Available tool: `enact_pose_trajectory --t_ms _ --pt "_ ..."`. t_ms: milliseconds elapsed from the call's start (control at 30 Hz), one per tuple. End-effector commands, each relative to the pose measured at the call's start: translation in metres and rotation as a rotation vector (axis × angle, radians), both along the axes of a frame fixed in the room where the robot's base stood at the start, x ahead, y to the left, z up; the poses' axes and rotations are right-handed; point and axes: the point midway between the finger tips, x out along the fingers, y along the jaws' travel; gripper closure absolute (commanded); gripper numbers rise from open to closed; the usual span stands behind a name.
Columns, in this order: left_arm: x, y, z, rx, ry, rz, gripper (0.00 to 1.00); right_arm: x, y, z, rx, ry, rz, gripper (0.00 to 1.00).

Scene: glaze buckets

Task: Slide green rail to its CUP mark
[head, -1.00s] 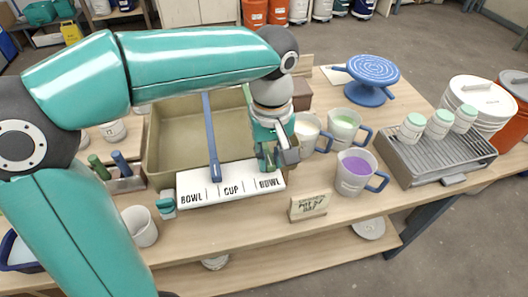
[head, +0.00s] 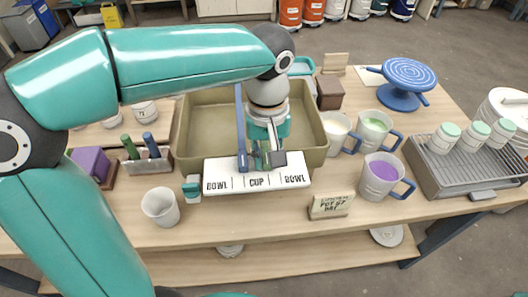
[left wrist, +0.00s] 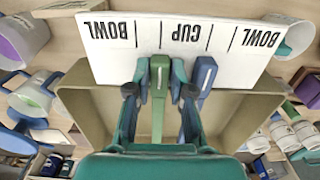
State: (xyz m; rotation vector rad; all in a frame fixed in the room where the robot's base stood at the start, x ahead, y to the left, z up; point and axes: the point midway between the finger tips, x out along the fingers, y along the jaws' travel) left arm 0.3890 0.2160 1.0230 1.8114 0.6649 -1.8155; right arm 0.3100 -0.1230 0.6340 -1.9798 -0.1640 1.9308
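The green rail (left wrist: 158,105) lies across the tan basin (head: 200,110), its end at the white label strip (head: 222,176). In the left wrist view that end lines up with the black line just left of the CUP label (left wrist: 186,33). The blue rail (head: 240,125) is parallel to it, at the line on the other side of CUP; it also shows in the left wrist view (left wrist: 204,80). My left gripper (head: 267,158) is down at the strip, its fingertips (left wrist: 160,76) closed on both sides of the green rail. In the head view it hides most of that rail. My right gripper is not in view.
Mugs with white, green (head: 374,126) and purple (head: 382,171) contents stand right of the basin. A small sign (head: 331,206) and a pale cup (head: 160,206) stand near the front edge. A blue turntable (head: 405,82) and a grey rack (head: 450,170) are farther right.

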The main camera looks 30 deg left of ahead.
Motion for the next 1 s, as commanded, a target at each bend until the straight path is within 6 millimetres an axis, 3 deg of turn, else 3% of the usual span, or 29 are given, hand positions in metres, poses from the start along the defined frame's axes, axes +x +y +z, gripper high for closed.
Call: enact_pose_trajectory --t_ms 33,133,567,1000 --pt "0.0 0.0 0.0 0.0 0.001 -0.001 0.68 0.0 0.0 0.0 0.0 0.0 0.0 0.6" --pt "0.0 0.0 0.0 0.001 0.001 -0.001 0.54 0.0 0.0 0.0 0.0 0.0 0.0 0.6" --pt "0.001 0.0 0.009 0.0 -0.004 0.0 0.54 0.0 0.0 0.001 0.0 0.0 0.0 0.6" --pt "0.001 -0.001 0.089 -0.001 -0.003 -0.001 0.54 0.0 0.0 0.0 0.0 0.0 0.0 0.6"
